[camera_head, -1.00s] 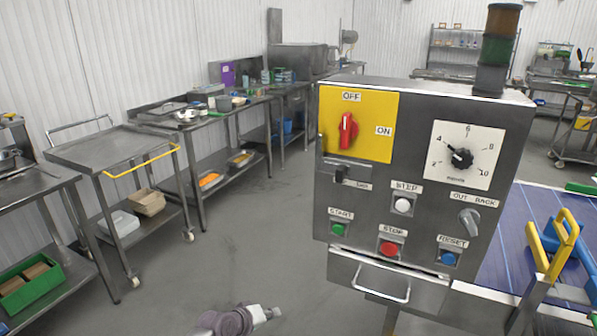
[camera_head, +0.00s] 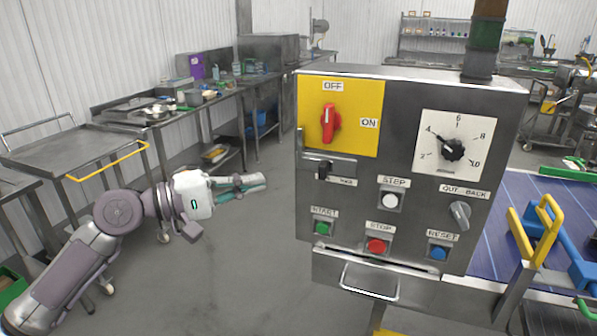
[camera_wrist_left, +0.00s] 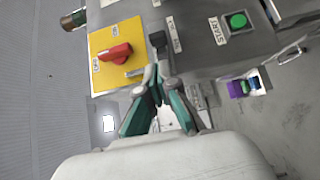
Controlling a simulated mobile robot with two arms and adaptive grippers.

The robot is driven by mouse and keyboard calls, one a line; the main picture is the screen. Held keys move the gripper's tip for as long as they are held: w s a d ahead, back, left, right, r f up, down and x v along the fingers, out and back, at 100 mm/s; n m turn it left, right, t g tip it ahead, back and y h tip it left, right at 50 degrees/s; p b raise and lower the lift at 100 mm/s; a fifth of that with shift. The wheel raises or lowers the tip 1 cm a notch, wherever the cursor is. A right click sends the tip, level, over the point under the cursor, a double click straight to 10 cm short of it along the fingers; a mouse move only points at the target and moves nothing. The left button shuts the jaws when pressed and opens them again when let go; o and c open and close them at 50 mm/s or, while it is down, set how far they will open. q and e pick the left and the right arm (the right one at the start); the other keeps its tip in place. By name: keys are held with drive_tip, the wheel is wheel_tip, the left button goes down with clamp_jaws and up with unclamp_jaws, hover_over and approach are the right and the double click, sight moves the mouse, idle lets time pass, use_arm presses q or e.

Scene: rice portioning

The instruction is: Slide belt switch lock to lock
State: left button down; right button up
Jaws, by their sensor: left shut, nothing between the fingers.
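The belt switch lock is a small slide with a black knob (camera_head: 323,171) on a metal bar, just below the yellow switch panel (camera_head: 345,143). In the left wrist view, the black knob (camera_wrist_left: 158,40) shows beyond the fingertips. The red rotary switch (camera_head: 329,123) on the yellow panel points upward to OFF; it also shows in the left wrist view (camera_wrist_left: 114,53). My left gripper (camera_head: 262,181) is shut and empty, left of the control box and apart from it. Its fingers (camera_wrist_left: 159,72) point toward the knob. My right gripper is not in view.
The control box also carries a START button (camera_head: 322,228), a STOP button (camera_head: 376,246), a RESET button (camera_head: 438,253) and a dial (camera_head: 452,149). A drawer-like handle (camera_head: 369,282) is below. A blue conveyor belt (camera_head: 495,240) is at right. Open floor lies left of the box.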

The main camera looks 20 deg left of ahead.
use_arm(q)
drive_tip(key=p+x, duration=0.5)
drive_tip(key=x, duration=0.5)
drive_tip(key=shift+w, duration=0.1)
